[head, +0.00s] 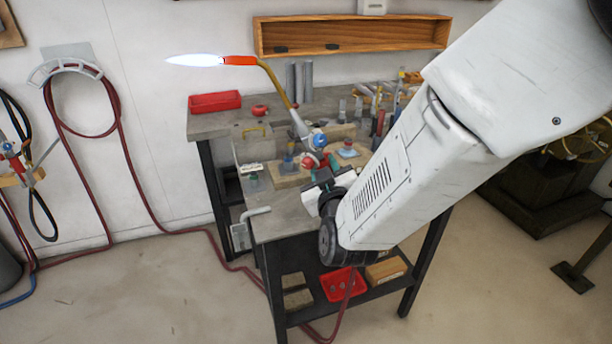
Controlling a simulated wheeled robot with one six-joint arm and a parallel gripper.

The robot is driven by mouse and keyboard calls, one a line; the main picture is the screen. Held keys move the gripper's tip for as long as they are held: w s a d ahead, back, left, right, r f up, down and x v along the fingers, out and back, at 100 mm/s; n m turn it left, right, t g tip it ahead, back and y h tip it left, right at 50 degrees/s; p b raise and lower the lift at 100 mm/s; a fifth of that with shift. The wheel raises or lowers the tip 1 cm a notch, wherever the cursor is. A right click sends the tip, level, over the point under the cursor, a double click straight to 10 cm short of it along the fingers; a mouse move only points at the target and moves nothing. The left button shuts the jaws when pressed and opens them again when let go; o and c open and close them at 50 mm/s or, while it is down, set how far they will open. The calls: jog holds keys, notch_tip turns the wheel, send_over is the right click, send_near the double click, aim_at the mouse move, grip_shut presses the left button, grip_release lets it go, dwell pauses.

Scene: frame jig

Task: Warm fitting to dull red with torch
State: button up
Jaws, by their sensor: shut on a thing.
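My gripper (322,178) is over the near part of the workbench, low in front of my white arm, and is shut on the torch (275,80). The torch has a brass neck, blue and red knobs near its base and an orange-red end. It points up and to the left. A pale blue-white flame (193,60) comes off its end toward the left, with only the wall behind it in the picture. I cannot pick out the fitting for certain. My arm hides part of the bench's right side, and the jaws' grip is too small to see clearly.
The grey workbench (222,122) carries a red tray (214,102), a red ring-like piece (260,111) and several tools standing in holders. A wooden shelf (350,20) is on the wall above. Red hoses (125,150) hang at left and run across the floor. Open floor lies front left.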

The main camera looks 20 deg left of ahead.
jog(key=w+d+n+t+h, duration=0.2)
jog(key=w+d, duration=0.8)
jog(key=d, duration=0.4)
jog(key=w+d+n+t+h, duration=0.25)
jog(key=w+d, duration=0.65)
jog(key=d, duration=0.5)
jog(key=w+d+n+t+h, duration=0.1)
jog(key=w+d+n+h, duration=0.15)
jog(key=w+d, duration=0.95)
jog(key=a+f+y, duration=0.1)
jog(key=a+f, duration=0.3)
jog(key=f, duration=0.4)
jog(key=shift+w+a+f, duration=0.25)
jog(key=shift+a+f, duration=0.1)
jog(key=shift+s, duration=0.1)
dwell(2.8)
